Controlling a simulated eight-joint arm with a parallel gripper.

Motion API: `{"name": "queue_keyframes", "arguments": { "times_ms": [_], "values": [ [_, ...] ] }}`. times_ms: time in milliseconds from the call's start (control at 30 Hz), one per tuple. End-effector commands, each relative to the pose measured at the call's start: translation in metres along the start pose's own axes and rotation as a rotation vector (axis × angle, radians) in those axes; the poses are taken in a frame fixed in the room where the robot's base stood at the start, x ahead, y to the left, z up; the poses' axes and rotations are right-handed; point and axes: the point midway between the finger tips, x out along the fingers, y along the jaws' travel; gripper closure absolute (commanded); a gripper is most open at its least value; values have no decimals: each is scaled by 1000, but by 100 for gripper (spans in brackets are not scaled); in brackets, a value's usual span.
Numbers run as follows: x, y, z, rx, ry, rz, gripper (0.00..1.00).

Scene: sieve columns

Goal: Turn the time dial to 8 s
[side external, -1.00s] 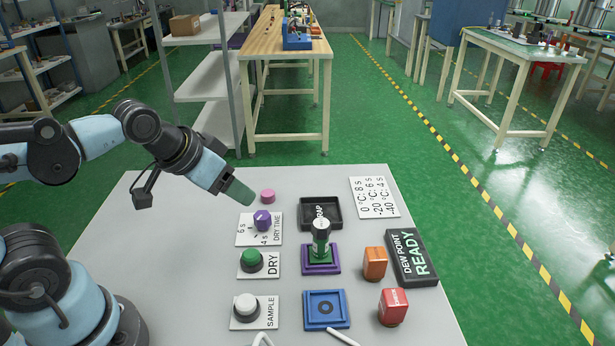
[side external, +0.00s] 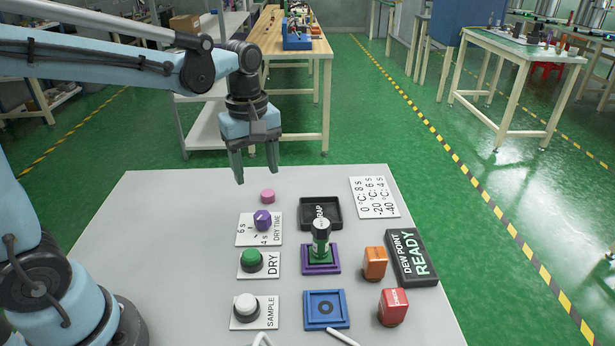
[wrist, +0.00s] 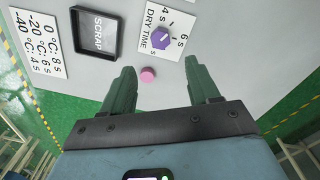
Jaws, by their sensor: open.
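The time dial is a purple knob (side external: 262,220) on a white DRY TIME plate (side external: 250,238) with marks including 6 s and 4 s. In the wrist view the purple knob (wrist: 160,38) shows beyond the fingertips with a pale pointer line on it; I cannot tell surely which mark it points to. My gripper (side external: 257,178) is open and empty, pointing down above the table's far edge, behind the dial and apart from it. Its green fingers (wrist: 158,75) stand wide apart in the wrist view.
A pink disc (side external: 268,195) lies just behind the dial plate. A black SCRAP tray (side external: 306,222), a green DRY button (side external: 251,258) and a white SAMPLE button (side external: 246,304) are nearby. A printed card (side external: 375,197) lists 0 °C: 8 s, and the DEW POINT sign (side external: 413,258) reads READY.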

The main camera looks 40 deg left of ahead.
Motion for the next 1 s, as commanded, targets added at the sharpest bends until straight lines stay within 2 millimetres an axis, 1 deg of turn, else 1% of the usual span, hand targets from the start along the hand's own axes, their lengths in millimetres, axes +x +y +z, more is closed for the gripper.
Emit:
{"name": "queue_keyframes", "arguments": {
  "times_ms": [100, 267, 367, 800, 1000],
  "values": [
    [3, 3, -2, -55, -9, -24, 39],
    [12, 3, -2, -67, -10, -29, 39],
    [23, 3, -2, -66, -10, -28, 39],
    [88, 1, -1, -63, -9, -27, 39],
    [111, 0, -1, -63, -9, -27, 39]
  ]
}}
